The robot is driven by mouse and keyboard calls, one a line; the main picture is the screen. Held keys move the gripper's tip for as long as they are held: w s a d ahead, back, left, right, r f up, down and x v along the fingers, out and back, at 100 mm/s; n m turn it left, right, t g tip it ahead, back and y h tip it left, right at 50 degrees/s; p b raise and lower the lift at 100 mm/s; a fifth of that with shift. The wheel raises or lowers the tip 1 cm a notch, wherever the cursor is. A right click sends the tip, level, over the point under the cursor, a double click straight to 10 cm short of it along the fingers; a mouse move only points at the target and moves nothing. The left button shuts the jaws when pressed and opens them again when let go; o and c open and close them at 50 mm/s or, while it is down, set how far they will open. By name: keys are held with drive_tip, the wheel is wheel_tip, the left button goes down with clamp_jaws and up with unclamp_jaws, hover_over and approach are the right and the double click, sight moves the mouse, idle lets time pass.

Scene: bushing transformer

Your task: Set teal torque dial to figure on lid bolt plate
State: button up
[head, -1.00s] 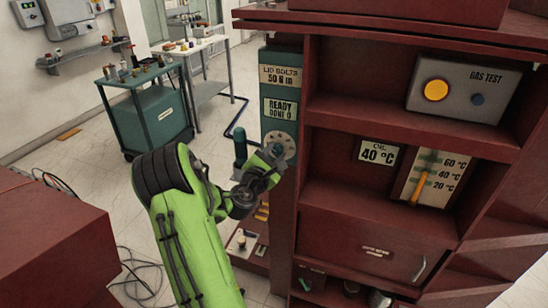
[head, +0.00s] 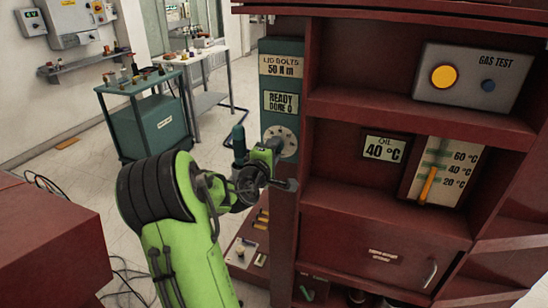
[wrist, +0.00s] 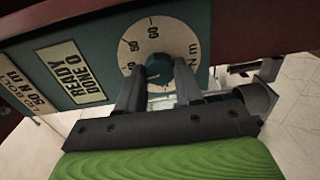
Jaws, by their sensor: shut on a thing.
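The teal torque dial (wrist: 159,68) is a round knob on a cream scale disc (wrist: 190,50) with dark figures and "N m" on it. The disc also shows in the head view (head: 284,139), on a teal panel. The lid bolt plate (head: 282,66) above it reads "LID BOLTS 50 N m"; it is partly cut off at the wrist view's left edge. My gripper (wrist: 159,86) is shut on the knob, one finger at each side. The fingers hide the disc's lower part, and I cannot make out the pointer's setting.
A "READY DONE 0" plate (head: 281,102) sits between the lid bolt plate and disc. The red cabinet (head: 375,205) stands close right of my gripper. A teal upright cylinder (head: 239,145) shows beside my wrist. A teal cart (head: 155,120) stands left, with open floor before it.

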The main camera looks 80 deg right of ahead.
drive_tip(key=m+b, duration=1)
drive_tip(key=shift+s+f+t+b, duration=0.1)
drive_tip(key=shift+t+b, duration=0.2)
drive_tip(key=shift+b, duration=0.1)
idle(0.3)
drive_tip(key=o, duration=1)
drive_tip(key=shift+o, duration=0.2)
drive_tip(key=w+a, duration=0.1)
drive_tip(key=a, duration=1.4)
drive_tip(key=shift+a+r, duration=0.25)
drive_tip(key=shift+a, duration=0.1)
drive_tip(key=shift+w, duration=0.1)
